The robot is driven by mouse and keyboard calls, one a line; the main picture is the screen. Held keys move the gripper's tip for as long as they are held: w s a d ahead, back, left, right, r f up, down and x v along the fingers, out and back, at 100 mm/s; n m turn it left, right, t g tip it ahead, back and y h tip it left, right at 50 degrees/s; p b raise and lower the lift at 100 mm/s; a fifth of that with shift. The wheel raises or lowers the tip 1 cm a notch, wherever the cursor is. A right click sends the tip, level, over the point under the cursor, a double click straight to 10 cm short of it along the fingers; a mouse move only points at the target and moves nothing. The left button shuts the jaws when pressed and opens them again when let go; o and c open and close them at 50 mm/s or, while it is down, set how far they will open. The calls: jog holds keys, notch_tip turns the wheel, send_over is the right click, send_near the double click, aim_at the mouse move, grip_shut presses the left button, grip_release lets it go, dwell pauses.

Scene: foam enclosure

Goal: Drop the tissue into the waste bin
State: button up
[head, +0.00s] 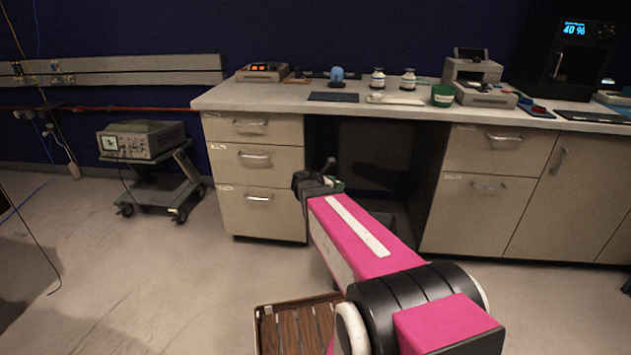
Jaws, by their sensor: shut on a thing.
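My gripper (326,180) is at the far end of my pink arm, in front of the open knee space under the bench. It is small and dark in this view, and my arm hides part of it. It is shut on a small pale, greenish thing, which looks like the tissue (337,184); its shape is hard to make out. A dark bin-like shape (393,222), perhaps the waste bin, stands low in the knee space, partly hidden behind my arm. My gripper shows above and to the left of it.
The bench (225,97) carries instruments, bottles and a green cup (443,95). Drawers (255,180) flank the knee space on the left, cabinets (485,215) on the right. A cart (160,185) with an oscilloscope stands left. A slatted wooden thing (297,325) lies near my arm. Floor at left is mostly clear.

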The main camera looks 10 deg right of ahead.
jog(key=w+d+f+m+g, duration=0.1)
jog(key=d+f, duration=0.5)
jog(key=f, duration=0.3)
jog(key=w+d+f+m+g, duration=0.1)
jog(key=d+f, duration=0.5)
jog(key=f, duration=0.3)
jog(key=w+d+f+m+g+h, duration=0.1)
jog(key=d+f+g, duration=0.1)
jog(key=d+f, duration=0.4)
jog(key=shift+w+f+m, duration=0.3)
jog(key=shift+w+f, duration=0.05)
jog(key=shift+f, duration=1.65)
jog(key=o, duration=0.9)
jog(key=shift+o, duration=0.2)
jog(key=v, duration=1)
jog(key=shift+a, duration=0.4)
